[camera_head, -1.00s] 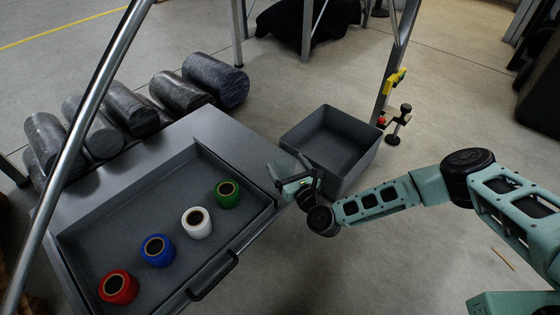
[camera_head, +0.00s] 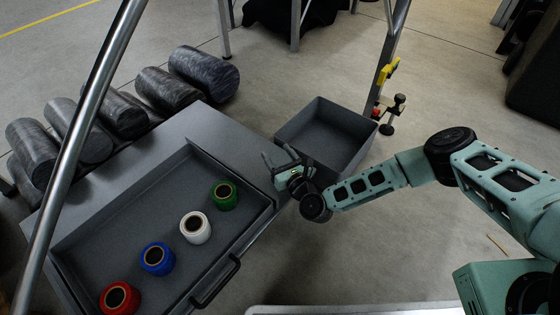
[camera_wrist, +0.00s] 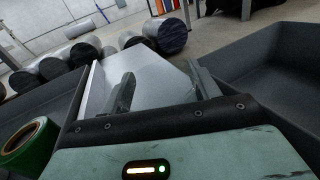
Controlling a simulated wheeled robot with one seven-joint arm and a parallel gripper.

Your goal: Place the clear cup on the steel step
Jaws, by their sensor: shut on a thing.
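My gripper (camera_head: 277,152) is raised between the open drawer and the grey bin, fingers pointing to the upper left. In the wrist view my gripper (camera_wrist: 159,70) has its two fingers apart, held on the clear cup (camera_wrist: 157,88). The cup is so transparent that its outline is hardly visible against the pale surface behind it. A pale metal edge (camera_head: 350,309) shows at the bottom of the head view; I cannot tell whether it is the steel step.
An open drawer (camera_head: 85,245) holds red, blue, white and green spools. The grey cabinet top (camera_head: 205,125) behind it is bare. An empty grey bin (camera_head: 335,140) stands beside my gripper. Dark cylinders (camera_head: 200,72) lie at the upper left. A slanted metal pole (camera_head: 85,130) crosses the left.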

